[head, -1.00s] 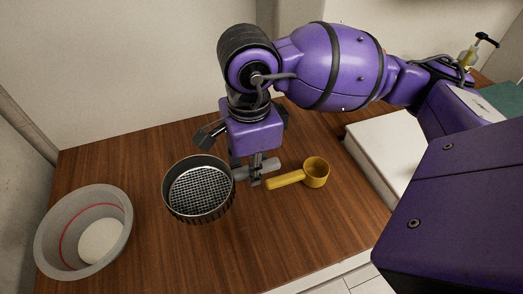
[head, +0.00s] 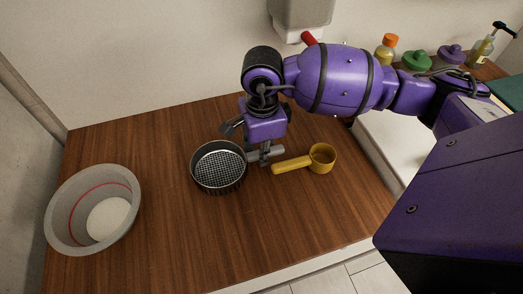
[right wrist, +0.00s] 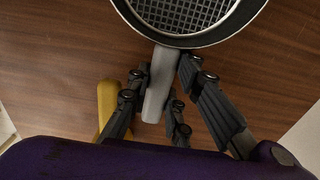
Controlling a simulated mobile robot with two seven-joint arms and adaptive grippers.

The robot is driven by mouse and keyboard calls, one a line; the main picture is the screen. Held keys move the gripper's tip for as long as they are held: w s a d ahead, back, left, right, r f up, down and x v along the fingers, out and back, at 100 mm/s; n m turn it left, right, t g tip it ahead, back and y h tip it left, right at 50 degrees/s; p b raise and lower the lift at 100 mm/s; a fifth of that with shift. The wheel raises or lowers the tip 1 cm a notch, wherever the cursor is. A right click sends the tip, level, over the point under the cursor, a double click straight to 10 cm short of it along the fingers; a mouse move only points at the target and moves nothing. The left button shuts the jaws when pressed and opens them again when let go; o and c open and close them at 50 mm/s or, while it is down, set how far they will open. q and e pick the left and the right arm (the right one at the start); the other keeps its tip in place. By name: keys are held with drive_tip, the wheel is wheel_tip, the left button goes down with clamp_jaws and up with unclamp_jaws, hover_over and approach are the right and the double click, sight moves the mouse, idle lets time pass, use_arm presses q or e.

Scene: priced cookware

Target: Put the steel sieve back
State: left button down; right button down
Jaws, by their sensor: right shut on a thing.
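The steel sieve (head: 219,168) is a round, dark-walled pan with a mesh bottom and a short grey handle. In the head view it is level over the middle of the wooden counter; I cannot tell whether it touches the wood. My right gripper (head: 264,155) is shut on its handle, on the sieve's right side. In the right wrist view the sieve (right wrist: 188,12) is at the top edge, and its handle (right wrist: 160,85) runs down between the fingers of my right gripper (right wrist: 160,95). My left gripper is not in view.
A yellow scoop (head: 321,158) lies just right of the gripper, its handle pointing left. A grey basin (head: 122,192) with a red line stands at the left. Bottles and lidded jars (head: 416,58) stand at the back right. The wood (head: 170,235) in front is bare.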

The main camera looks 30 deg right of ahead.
drive_tip(key=shift+f, duration=0.15)
drive_tip(key=c, duration=1.6)
unclamp_jaws()
drive_tip(key=shift+r, duration=0.35)
wheel_tip(320, 180, up, 12)
drive_tip(key=shift+f, duration=0.15)
